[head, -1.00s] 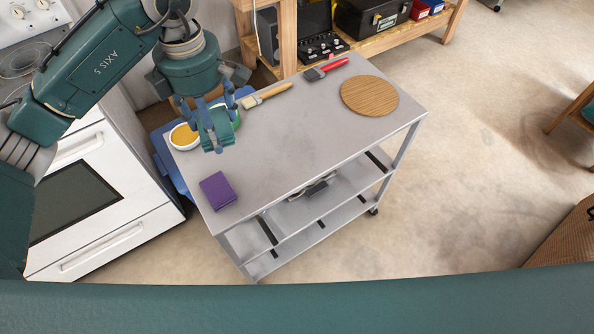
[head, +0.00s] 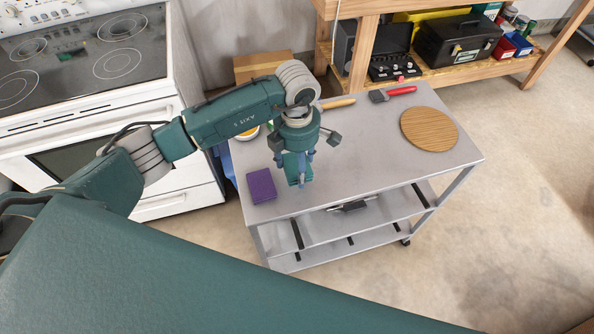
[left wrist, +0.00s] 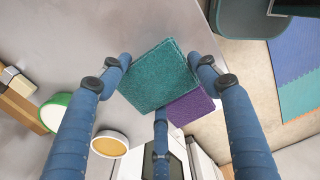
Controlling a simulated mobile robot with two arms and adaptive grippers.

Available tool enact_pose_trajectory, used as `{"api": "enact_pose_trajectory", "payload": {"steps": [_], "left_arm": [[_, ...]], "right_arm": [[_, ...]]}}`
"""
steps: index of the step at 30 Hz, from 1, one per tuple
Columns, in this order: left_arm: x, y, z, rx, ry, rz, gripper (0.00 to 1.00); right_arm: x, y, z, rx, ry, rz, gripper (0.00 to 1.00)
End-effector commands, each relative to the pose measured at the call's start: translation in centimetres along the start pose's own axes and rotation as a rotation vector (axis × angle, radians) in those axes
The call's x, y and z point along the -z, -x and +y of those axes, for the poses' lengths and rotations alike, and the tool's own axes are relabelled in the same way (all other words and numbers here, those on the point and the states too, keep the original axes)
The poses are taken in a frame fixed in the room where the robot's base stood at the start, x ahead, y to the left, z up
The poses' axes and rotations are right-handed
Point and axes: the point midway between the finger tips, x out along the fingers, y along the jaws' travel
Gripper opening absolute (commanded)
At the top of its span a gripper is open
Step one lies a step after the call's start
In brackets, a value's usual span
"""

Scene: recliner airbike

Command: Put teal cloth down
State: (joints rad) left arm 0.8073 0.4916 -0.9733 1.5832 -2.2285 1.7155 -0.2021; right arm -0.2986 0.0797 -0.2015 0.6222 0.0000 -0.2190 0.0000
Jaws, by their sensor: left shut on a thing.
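The teal cloth (left wrist: 158,76) is a folded square between the fingers of my left gripper (left wrist: 162,80) in the left wrist view. In the head view, my left gripper (head: 302,178) points down over the near left part of the grey cart top (head: 350,150), with the teal cloth (head: 293,166) at its fingers. I cannot tell how far the cloth is above the surface. A purple folded cloth (head: 261,185) lies left of the gripper on the cart; it also shows partly behind the teal one in the left wrist view (left wrist: 192,106). My right gripper is not in view.
A round wooden board (head: 429,130), a red-handled brush (head: 392,93) and a wooden-handled brush (head: 338,103) lie on the cart. A yellow-filled bowl (left wrist: 109,144) and a green-rimmed one (left wrist: 54,112) are near the left side. The cart's right middle is free.

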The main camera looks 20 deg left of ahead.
Motion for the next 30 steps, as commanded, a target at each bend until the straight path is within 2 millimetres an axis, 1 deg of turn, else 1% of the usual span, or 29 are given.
{"api": "enact_pose_trajectory", "payload": {"steps": [2,7,10,13,19,23,24,26,30], "left_arm": [[0.0,-0.5,-0.1,0.002,0.001,0.001,0.34],[0.1,-3.0,-0.1,0.004,0.001,0.003,0.34],[0.0,-4.2,-0.1,0.002,0.000,0.002,0.34],[0.0,-4.6,0.0,0.000,-0.001,0.000,0.34],[0.0,-4.6,0.0,-0.001,-0.001,0.000,0.34],[0.0,-5.1,0.0,-0.001,-0.002,0.000,0.34],[0.0,-4.9,0.0,0.000,-0.001,0.000,0.68],[0.0,-4.9,0.0,0.000,-0.001,0.000,0.80],[0.0,-4.9,0.0,0.000,-0.001,0.000,0.81]], "right_arm": [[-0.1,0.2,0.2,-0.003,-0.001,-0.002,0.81],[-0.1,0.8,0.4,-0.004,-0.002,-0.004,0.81],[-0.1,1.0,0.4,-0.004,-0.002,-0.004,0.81],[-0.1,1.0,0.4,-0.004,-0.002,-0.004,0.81],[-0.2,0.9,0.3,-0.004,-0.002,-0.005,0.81],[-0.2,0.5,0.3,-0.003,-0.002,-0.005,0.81],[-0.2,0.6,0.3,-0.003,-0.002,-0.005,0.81],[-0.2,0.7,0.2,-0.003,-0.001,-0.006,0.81],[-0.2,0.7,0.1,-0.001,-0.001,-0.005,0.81]]}}
